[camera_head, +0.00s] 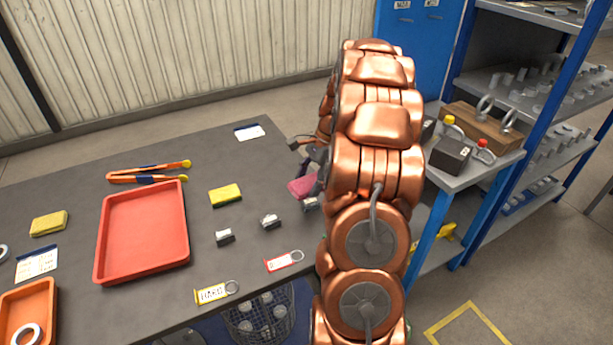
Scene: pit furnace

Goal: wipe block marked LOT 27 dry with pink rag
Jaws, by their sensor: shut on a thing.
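The pink rag (301,187) is at the right part of the dark table, at the left side of my copper arm. My gripper (312,168) is mostly hidden behind the arm; it is shut on the pink rag. Whether the rag touches the table is hard to tell. Three small grey metal blocks lie in a slanting row: a left block (225,236), a middle block (270,221) and a right block (310,204) just below the rag, partly beside the arm. Their markings are too small to read, so I cannot tell which is LOT 27.
A red tray (103,267), yellow sponges (225,195), orange-handled tongs (147,178) and an orange tray (47,292) lie left on the table. A yellow tag (212,293) and red tag (279,263) lie near the front edge. Blue-framed shelving (551,75) stands right.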

